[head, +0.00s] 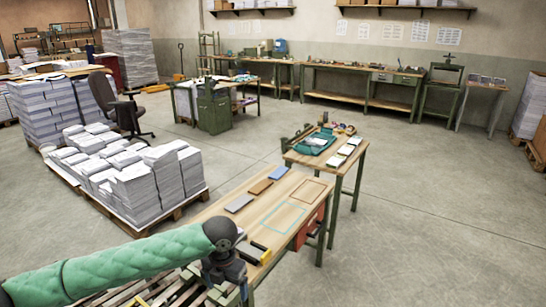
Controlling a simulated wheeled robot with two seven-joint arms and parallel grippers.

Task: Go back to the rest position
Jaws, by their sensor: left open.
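My left arm comes in from the lower left in a green padded sleeve. My right gripper is not in view. On the worktable lie a grey flat piece (239,203), an orange-brown one (261,187) and a blue-grey one (279,173) in a row, apart from the gripper. A teal outline and a brown outline mark the tabletop to their right.
A second small table (343,160) beyond holds a teal item (316,143) and small stacks. A pallet of paper stacks (150,190) stands left, near my arm. A red object (305,232) is under the worktable. Workbenches (345,84) line the back wall. The right floor is clear.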

